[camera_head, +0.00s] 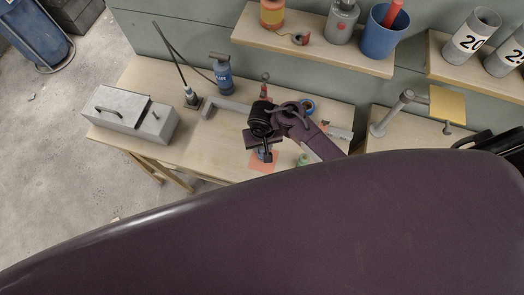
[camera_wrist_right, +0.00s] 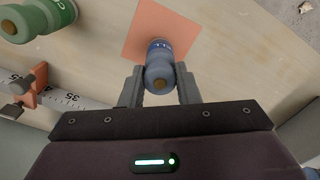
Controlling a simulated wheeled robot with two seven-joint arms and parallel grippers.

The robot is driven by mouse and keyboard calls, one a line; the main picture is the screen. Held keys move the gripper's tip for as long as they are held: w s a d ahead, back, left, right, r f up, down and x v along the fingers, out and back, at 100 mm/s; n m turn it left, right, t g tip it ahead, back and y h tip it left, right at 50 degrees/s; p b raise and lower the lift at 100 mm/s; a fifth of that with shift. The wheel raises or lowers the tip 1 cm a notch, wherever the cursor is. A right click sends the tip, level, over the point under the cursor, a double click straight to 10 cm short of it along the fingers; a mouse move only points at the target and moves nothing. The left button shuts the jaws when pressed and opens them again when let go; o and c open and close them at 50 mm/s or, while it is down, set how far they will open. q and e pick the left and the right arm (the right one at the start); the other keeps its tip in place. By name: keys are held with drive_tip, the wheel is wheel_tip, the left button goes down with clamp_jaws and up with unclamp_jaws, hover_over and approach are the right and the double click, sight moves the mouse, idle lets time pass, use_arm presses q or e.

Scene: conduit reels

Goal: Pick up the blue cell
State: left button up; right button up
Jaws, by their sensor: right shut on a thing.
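The blue cell (camera_wrist_right: 159,67) is a small blue cylinder with a brown tip, seen in the right wrist view over an orange square (camera_wrist_right: 150,20). My right gripper (camera_wrist_right: 158,85) is shut on it, one finger on each side. In the head view my right gripper (camera_head: 266,157) is above the orange square near the workbench's front edge, and the cell is mostly hidden there. I cannot tell whether the cell touches the square. My left gripper is not in view.
A green cell (camera_wrist_right: 38,17) and a measuring rule with an orange clamp (camera_wrist_right: 30,85) lie to the left in the wrist view. On the workbench (camera_head: 215,150) stand a grey box (camera_head: 130,112) and a blue gas bottle (camera_head: 223,75). A shelf (camera_head: 310,42) is behind.

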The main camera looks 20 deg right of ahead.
drive_tip(key=shift+r, duration=0.15)
drive_tip(key=shift+r+p, duration=1.1)
drive_tip(key=shift+r, duration=2.25)
drive_tip(key=shift+f+b, duration=0.5)
drive_tip(key=shift+f, duration=2.35)
drive_tip(key=shift+r, duration=0.1)
